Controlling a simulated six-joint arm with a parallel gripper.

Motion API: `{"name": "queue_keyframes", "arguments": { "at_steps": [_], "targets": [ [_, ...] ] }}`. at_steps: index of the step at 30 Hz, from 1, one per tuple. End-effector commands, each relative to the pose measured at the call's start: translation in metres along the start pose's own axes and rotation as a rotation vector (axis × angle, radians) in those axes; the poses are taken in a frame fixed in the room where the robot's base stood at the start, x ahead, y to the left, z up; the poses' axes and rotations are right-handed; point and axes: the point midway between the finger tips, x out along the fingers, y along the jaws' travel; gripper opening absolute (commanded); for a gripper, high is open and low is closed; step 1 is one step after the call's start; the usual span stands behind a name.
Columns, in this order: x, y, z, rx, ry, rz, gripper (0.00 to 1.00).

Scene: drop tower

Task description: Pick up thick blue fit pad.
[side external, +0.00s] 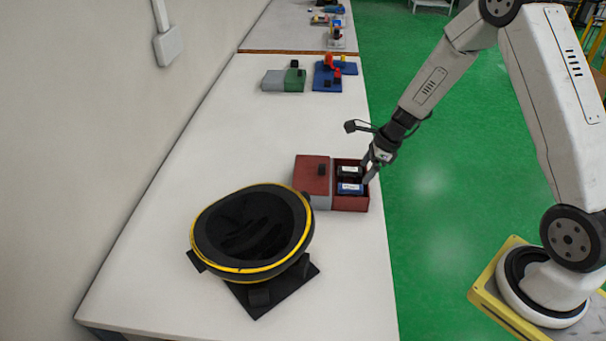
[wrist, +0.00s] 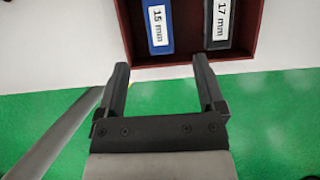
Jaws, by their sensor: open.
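A blue fit pad labelled "15 mm" (wrist: 156,27) lies in a dark red box (wrist: 262,44) in the wrist view, and a black pad labelled "17 mm" (wrist: 219,22) lies to its right. In the side external view the blue pad (side external: 350,188) is in the box's near part, with the black pad (side external: 349,171) behind it. My gripper (wrist: 158,72) is open and empty, its fingertips just short of the box's edge and apart from both pads. In the side external view my gripper (side external: 369,172) is at the box's right side. The tops of the pads are cut off in the wrist view.
A red lid with a black knob (side external: 313,177) adjoins the box on the left. A black bowl-shaped device with a yellow rim (side external: 250,268) stands in front on the white table (side external: 180,150). A green and grey box (side external: 290,82) and blue items (side external: 325,78) stand farther back.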

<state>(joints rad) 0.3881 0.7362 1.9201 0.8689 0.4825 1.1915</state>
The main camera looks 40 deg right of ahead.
Motion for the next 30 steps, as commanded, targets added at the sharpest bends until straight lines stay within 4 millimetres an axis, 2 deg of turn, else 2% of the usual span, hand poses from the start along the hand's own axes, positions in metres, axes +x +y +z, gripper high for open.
{"name": "queue_keyframes", "arguments": {
  "at_steps": [4, 14, 30],
  "targets": [
    [0.01, 0.0, 0.0, -0.001, 0.002, 0.0, 0.88],
    [0.015, 0.001, 0.0, -0.003, 0.002, 0.0, 0.88],
    [0.061, 0.001, 0.002, -0.004, 0.003, 0.0, 0.88]
  ]
}}
